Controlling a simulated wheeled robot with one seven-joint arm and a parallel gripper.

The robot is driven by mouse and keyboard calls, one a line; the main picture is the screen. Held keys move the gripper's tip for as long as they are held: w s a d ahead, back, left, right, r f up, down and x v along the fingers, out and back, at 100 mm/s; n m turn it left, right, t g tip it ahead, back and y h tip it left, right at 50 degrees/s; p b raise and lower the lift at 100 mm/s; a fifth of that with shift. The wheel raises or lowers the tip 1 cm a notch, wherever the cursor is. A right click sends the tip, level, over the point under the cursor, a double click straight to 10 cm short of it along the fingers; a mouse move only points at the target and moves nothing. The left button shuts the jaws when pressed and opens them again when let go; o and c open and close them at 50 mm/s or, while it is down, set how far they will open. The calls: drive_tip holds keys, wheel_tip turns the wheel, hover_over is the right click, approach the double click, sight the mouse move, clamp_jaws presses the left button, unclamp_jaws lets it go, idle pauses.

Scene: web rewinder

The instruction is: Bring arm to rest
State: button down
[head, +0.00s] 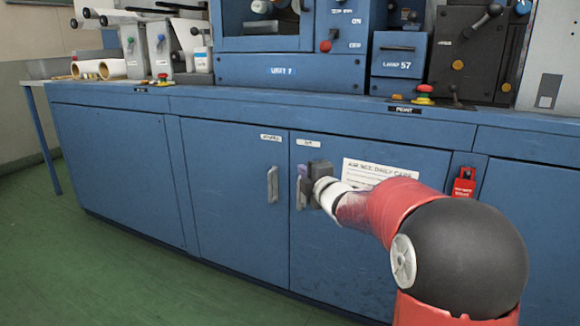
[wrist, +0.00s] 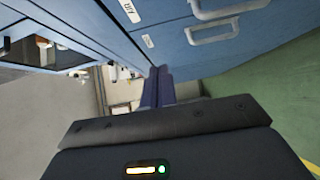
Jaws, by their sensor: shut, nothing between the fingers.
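My red, black and white arm reaches from the lower right in the head view. It ends in my gripper (head: 303,182), held in front of the blue cabinet's right-hand door. In the wrist view the two dark fingers (wrist: 157,88) lie together, shut and empty. A pale door handle (head: 299,192) is partly hidden behind my gripper; I cannot tell from the head view whether they touch. In the wrist view a handle (wrist: 212,30) stands apart from the fingers, up and to the right.
The left door's handle (head: 272,184) is close by on the left. Both doors look closed. Above, the counter carries a red button (head: 424,90), grey units and white rolls (head: 112,68). A red lockout tag (head: 464,182) hangs at right. Green floor (head: 120,265) lies open at left.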

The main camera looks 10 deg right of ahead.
drive_tip(key=s+r+m+g+h+p, duration=0.2)
drive_tip(key=s+r+m+h+p, duration=0.3)
drive_tip(key=s, duration=0.3)
drive_tip(key=s+a+f+m+g+p, duration=0.1)
drive_tip(key=s+m+g, duration=0.4)
drive_tip(key=s, duration=1.1)
drive_tip(key=s+a+f+m+g+y+p, duration=0.1)
drive_tip(key=s+f+m+g+p, duration=0.3)
drive_tip(key=s+m, duration=0.6)
drive_tip(key=s+a+p, duration=0.1)
drive_tip(key=s, duration=0.6)
drive_tip(key=shift+s+f+g, duration=0.15)
drive_tip(key=shift+f+g, duration=0.05)
drive_tip(key=shift+g, duration=0.2)
drive_tip(key=shift+m, duration=0.3)
